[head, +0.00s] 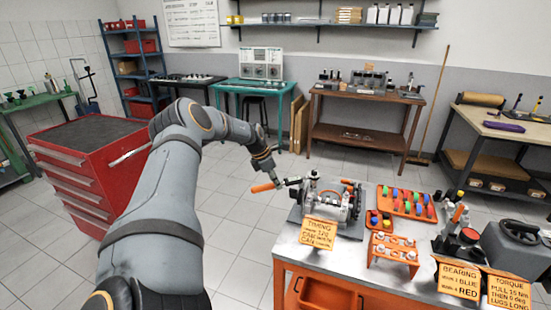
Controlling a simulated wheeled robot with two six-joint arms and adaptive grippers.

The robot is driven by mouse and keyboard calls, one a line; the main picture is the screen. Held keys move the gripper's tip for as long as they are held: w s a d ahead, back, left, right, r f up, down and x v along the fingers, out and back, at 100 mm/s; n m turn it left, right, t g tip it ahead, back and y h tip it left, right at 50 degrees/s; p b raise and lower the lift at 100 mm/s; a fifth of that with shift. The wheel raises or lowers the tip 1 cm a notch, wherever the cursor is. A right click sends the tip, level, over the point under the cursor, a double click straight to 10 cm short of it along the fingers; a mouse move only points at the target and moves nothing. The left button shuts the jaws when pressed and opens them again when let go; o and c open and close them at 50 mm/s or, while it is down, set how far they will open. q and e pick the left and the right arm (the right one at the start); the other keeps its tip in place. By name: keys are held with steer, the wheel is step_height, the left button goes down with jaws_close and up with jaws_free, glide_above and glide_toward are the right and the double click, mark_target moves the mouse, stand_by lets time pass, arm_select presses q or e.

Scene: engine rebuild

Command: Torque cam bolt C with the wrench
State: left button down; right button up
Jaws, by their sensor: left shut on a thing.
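My left gripper (275,179) reaches down at the left end of the bench and is shut on the wrench. The wrench's orange handle (262,188) sticks out to the left of the fingers, past the bench edge. A dark shaft runs right from the fingers toward the engine (338,205), a grey metal assembly on a dark base plate. I cannot tell whether the wrench's head touches a bolt. Cam bolt C is too small to make out. My right gripper is not in view.
A timing sign (318,233) stands in front of the engine. A red tool cabinet (75,180) stands at left.

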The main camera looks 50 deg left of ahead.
arm_select(q)
steer(key=shift+b, duration=1.2)
stand_by(1.1)
steer(key=shift+r+b, duration=0.3)
stand_by(0.6)
steer(key=shift+b, duration=0.4)
stand_by(0.3)
steer(key=shift+r, duration=0.5)
stand_by(0.7)
steer(key=shift+r, duration=0.1)
steer(key=shift+r+p, duration=0.45)
steer(key=shift+r, duration=0.95)
